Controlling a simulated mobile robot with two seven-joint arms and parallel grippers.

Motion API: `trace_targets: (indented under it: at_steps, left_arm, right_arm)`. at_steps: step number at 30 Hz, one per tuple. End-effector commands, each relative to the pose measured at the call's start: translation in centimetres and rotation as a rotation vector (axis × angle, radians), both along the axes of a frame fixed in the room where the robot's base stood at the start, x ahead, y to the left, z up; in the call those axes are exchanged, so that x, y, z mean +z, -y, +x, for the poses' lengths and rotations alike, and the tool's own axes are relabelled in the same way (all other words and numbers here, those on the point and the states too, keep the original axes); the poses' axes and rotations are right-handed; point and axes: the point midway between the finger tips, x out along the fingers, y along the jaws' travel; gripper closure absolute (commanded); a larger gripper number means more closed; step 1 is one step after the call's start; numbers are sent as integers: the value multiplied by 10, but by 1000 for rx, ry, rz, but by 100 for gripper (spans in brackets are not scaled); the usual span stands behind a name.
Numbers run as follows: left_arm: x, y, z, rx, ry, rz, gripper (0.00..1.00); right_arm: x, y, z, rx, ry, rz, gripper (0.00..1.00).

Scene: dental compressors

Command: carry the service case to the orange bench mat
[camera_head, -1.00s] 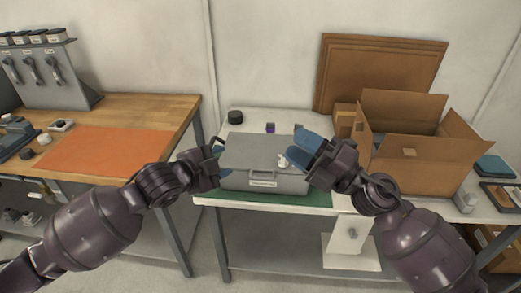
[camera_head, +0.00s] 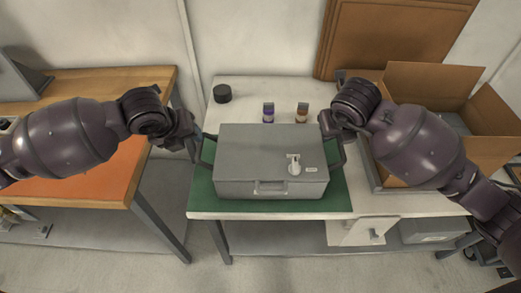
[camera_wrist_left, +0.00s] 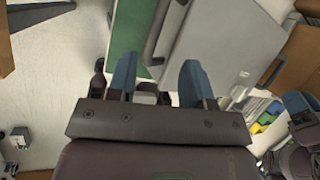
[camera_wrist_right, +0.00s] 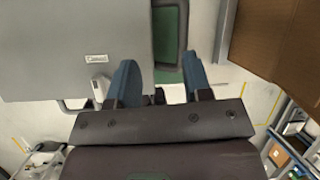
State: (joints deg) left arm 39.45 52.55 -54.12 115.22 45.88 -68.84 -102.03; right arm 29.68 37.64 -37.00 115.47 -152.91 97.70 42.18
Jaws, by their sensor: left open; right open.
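The grey service case (camera_head: 250,160) sits closed on a green mat (camera_head: 202,198) on the white-topped table. It has side handles, a front handle and a white latch. My left gripper (camera_head: 197,146) is open at the left side handle (camera_wrist_left: 160,32), which shows ahead of its blue fingers in the left wrist view. My right gripper (camera_head: 332,136) is open at the right side handle (camera_wrist_right: 182,40), which shows ahead of its fingers in the right wrist view. Neither gripper holds anything. The orange bench mat (camera_head: 85,190) lies on the wooden bench at left, partly hidden by my left arm.
A black round puck (camera_head: 222,93) and two small bottles (camera_head: 268,113) stand behind the case. An open cardboard box (camera_head: 492,140) stands at right, behind my right arm. A floor gap separates the table from the wooden bench (camera_head: 150,90).

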Motion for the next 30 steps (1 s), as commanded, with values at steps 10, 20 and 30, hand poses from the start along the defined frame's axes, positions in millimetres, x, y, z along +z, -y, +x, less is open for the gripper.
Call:
trace_targets:
  at_steps: [10, 20, 30]
  left_arm:
    - [-3, -5, -4, -188, 15, 116, 53]
    - [-5, -4, -3, -187, 15, 114, 53]
    - [-43, 4, 12, -185, 13, 114, 53]
  right_arm:
    - [0, 18, -7, -140, -28, -63, 55]
    - [-3, 18, -7, -138, -29, -60, 55]
    - [-41, 26, 9, -139, -33, -61, 55]
